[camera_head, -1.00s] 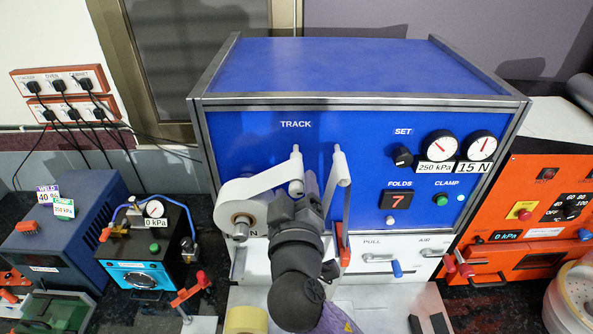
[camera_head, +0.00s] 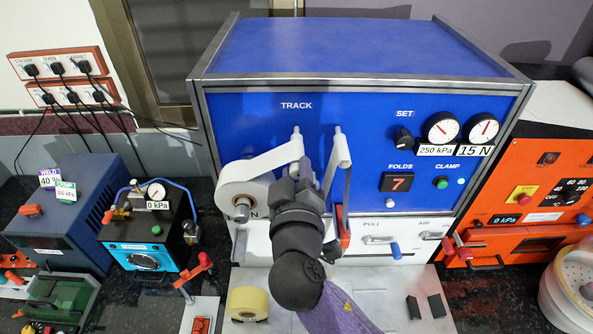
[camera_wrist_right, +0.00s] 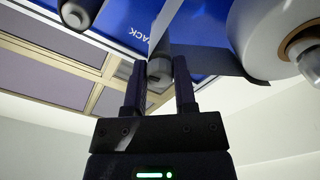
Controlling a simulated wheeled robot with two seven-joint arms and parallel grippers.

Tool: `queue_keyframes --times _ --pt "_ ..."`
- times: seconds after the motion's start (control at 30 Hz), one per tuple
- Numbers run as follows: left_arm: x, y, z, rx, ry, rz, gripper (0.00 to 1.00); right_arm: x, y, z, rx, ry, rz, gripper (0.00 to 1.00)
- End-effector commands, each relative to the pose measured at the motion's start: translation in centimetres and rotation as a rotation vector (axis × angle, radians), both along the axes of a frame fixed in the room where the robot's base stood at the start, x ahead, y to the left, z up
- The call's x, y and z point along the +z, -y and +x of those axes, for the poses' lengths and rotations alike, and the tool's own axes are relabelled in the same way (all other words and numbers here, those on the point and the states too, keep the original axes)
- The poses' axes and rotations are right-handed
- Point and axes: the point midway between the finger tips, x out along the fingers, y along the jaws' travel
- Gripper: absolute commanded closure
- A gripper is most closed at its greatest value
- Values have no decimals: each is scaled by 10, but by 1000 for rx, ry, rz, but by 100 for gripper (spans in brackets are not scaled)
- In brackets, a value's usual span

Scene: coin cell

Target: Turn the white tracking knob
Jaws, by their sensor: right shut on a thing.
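My right gripper (camera_head: 306,172) is at the blue machine's front panel, below the TRACK label. In the head view my gripper and wrist hide the knob. Whether the knob has turned cannot be told. My left gripper is not in view.
A grey strip runs from the large white roll (camera_head: 243,199) over a roller close beside my right gripper. Another roller (camera_head: 341,150) stands just right of it.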

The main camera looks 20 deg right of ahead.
Motion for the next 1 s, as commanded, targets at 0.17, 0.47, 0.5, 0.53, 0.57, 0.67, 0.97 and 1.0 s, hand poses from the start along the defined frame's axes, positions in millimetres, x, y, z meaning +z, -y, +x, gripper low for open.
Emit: queue_keyframes --times 0.17,0.47,0.5,0.53,0.57,0.67,0.97,1.0 --pt "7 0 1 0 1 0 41 1 0 0 -2 -28 -89 100" --pt "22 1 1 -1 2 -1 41 1 0 0 -1 -102 -344 100" --pt "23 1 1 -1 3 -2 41 1 0 0 -1 -113 -382 100" --pt "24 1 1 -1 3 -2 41 1 0 0 -1 -121 -410 100" --pt "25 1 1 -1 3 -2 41 0 0 0 -1 -128 -437 100" --pt "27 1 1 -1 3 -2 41 0 0 0 -2 -153 -527 100" --pt "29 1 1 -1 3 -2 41 -1 0 0 -2 -231 -802 100" --pt "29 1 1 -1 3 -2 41 -1 0 0 -2 -242 -839 100"
